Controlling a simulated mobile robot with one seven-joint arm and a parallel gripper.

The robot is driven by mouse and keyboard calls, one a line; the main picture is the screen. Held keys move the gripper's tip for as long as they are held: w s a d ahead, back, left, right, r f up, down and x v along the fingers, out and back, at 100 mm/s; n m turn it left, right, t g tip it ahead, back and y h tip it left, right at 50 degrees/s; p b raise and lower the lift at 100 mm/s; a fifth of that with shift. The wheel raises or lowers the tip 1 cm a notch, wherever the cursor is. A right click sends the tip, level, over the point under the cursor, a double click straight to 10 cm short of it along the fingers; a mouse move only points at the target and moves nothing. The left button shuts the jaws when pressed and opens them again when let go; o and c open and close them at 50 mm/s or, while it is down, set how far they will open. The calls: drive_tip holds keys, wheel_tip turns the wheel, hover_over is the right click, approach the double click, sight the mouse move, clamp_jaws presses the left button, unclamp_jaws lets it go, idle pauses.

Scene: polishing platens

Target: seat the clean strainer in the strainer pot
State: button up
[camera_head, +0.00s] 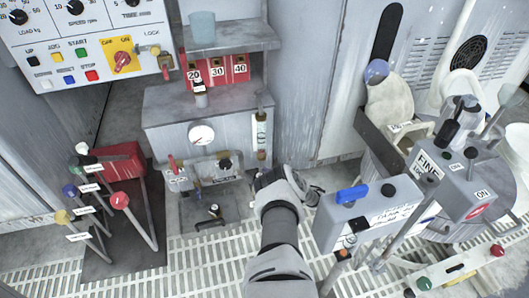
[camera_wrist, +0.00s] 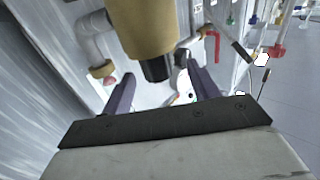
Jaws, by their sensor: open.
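My gripper (camera_head: 268,178) is low in the middle of the head view, in front of the grey cabinet. In the wrist view its two dark fingers (camera_wrist: 160,78) are apart, with nothing clearly held between them. A tan cylinder with a dark lower end (camera_wrist: 141,32) hangs just beyond the fingers, with pipes beside it. I cannot tell whether it is the strainer pot. I cannot make out the clean strainer for certain in either view.
A red rack marked 20, 30 and 40 (camera_head: 217,70) stands above the cabinet with the pressure gauge (camera_head: 202,134). A blue-handled grey box (camera_head: 368,213) is close right of my arm. Coloured levers (camera_head: 120,200) stand at left. Slatted floor lies below.

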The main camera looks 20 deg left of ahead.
wheel_tip(320, 180, up, 17)
drive_tip(key=p, duration=0.6)
drive_tip(key=shift+s, duration=0.1)
